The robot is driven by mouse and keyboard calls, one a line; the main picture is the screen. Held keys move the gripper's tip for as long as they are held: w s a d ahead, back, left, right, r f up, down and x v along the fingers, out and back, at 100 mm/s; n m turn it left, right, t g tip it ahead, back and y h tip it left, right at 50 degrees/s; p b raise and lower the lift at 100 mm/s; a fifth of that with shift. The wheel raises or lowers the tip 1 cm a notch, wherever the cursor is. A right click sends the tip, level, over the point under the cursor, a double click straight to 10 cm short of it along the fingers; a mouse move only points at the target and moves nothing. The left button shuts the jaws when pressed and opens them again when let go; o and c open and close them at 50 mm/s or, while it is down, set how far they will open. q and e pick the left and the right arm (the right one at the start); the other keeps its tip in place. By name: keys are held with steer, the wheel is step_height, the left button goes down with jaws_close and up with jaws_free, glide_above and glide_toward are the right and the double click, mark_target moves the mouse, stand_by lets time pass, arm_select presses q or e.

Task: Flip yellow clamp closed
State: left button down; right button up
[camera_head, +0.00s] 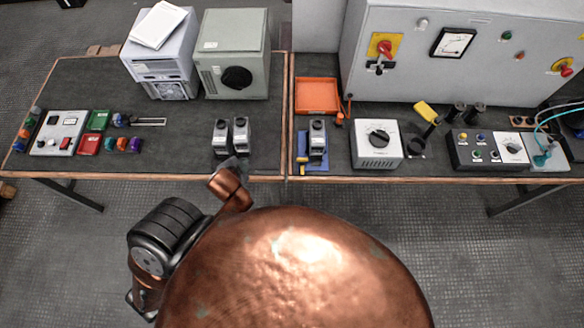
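The yellow clamp (426,112) is on the right-hand table. Its yellow part stands raised and tilted, apart from a dark ring-like piece (416,147) on the table below, with a dark arm between them. A copper-coloured link of mine reaches up from the lower left. At its end a small dark grey part, which looks like my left gripper (233,164), shows at the table's front edge, far left of the clamp. It is too small to tell whether its fingers are open. My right gripper is not in view.
A white dial box (376,146) stands left of the clamp, and a dark button panel (489,149) right of it. Two black cylinders (468,113) stand close by. A grey cabinet (400,70) rises behind. An orange tray (317,95) lies further left.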

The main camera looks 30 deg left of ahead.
arm_select(q)
steer(key=w+a+r+m+t, duration=0.2)
steer(key=w+r+m+t, duration=0.3)
steer(key=w+r+m, duration=0.35)
steer(key=w+d+r+m+t+h, duration=0.1)
steer(key=w+d+m+t+h, duration=0.4)
steer(key=m, duration=1)
steer(key=s+d+f+m+g+h, duration=0.1)
steer(key=s+f+m+g+h, duration=0.5)
steer(key=m, duration=1.3)
steer(key=s+f+g, duration=0.3)
steer(key=g, duration=0.3)
steer(key=shift+d+f+h, duration=0.3)
steer(key=shift+d+f, duration=0.1)
